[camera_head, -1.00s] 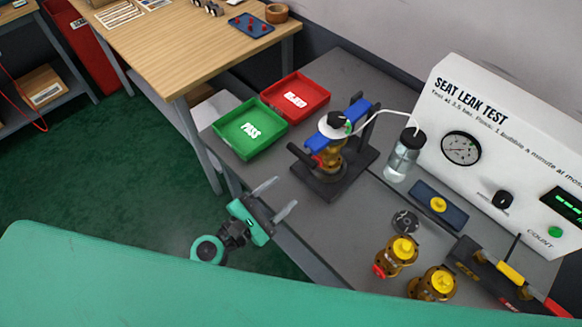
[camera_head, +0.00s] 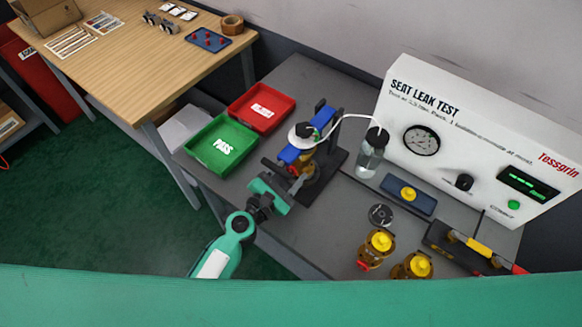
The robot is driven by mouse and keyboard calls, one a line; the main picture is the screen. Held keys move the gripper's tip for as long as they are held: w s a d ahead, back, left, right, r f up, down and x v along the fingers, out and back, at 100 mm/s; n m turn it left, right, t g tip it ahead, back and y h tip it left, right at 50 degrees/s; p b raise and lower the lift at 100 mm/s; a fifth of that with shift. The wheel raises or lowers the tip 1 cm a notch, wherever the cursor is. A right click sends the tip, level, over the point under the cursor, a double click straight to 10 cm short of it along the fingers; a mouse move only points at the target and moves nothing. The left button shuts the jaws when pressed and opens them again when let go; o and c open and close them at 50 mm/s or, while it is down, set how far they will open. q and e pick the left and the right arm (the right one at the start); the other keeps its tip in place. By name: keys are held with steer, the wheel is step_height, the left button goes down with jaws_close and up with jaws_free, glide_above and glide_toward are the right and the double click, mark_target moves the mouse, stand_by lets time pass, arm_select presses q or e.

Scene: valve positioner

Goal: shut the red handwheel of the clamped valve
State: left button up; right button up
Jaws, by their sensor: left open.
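The clamped valve (camera_head: 306,163) is a brass body held in a dark stand with blue clamp parts, on the grey bench. Its red handwheel (camera_head: 293,169) faces the front left and is partly hidden. My left gripper (camera_head: 284,181) is open, with its fingers pointing at the handwheel from the front left. It is very close to the wheel. I cannot tell whether the fingers touch it or lie around its rim. My right gripper is not in view.
A green PASS tray (camera_head: 190,150) and a red tray (camera_head: 262,126) stand left of the stand (camera_head: 328,172). A bottle (camera_head: 371,157) with a white tube is to its right. Two loose brass valves (camera_head: 376,247) stand at the front. The white test panel (camera_head: 450,110) closes the back.

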arm_select(q)
steer(key=shift+w+d, duration=0.1)
steer(key=shift+w, duration=0.15)
steer(key=c, duration=1)
steer(key=shift+o, duration=0.2)
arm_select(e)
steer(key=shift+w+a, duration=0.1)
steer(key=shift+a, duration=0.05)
